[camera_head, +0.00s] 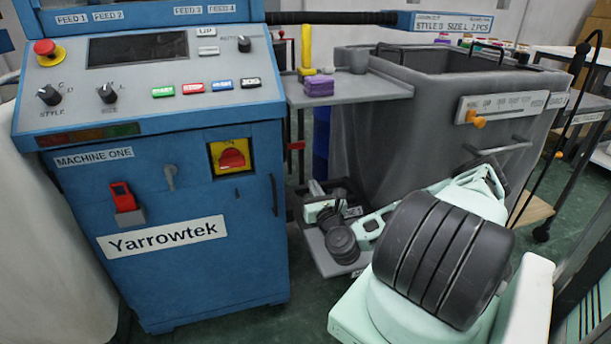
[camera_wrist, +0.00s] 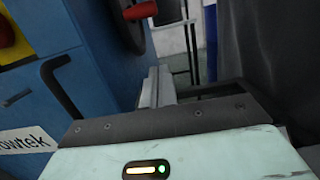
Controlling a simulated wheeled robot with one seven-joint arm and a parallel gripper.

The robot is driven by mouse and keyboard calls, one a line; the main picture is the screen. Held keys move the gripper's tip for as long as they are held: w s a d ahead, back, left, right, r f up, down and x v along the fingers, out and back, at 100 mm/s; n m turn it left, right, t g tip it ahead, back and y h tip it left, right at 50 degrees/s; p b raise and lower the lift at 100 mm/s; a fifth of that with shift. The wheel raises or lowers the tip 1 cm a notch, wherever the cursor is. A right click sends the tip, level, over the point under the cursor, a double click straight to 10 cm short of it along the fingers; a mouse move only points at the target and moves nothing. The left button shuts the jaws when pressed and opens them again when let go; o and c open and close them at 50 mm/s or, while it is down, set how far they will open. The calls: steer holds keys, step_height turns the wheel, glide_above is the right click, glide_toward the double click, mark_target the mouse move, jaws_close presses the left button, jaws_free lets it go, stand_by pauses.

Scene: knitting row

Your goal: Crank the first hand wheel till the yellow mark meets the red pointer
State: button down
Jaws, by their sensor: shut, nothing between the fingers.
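A dark hand wheel (camera_wrist: 122,24) shows in part at the top of the wrist view, on the side of the blue machine (camera_wrist: 88,75). Its red crank handle (camera_wrist: 141,10) sticks out to the right. In the head view a small red handle (camera_head: 296,146) shows beside the right edge of machine one (camera_head: 190,270); the wheel's face is hidden. I see neither the yellow mark nor the red pointer. My gripper (camera_wrist: 153,85) is shut and empty, below and apart from the red handle. In the head view its fingers (camera_head: 316,188) are small and partly unclear.
A dark bar handle (camera_wrist: 58,85) projects from the machine front, left of my gripper. A grey shelf (camera_head: 350,92) with a purple block (camera_head: 319,87) and a large grey bin (camera_head: 420,110) stand right of the machine. Some green floor (camera_head: 300,300) is free in front.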

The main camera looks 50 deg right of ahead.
steer(key=w+d+r, duration=0.4)
steer(key=w+r, duration=0.1)
steer(key=w, duration=0.2)
steer(key=shift+w+d, duration=0.4)
steer(key=shift+r, duration=0.1)
steer(key=shift+r+p, duration=0.5)
steer(key=shift+r, duration=0.35)
steer(key=shift+f, duration=0.1)
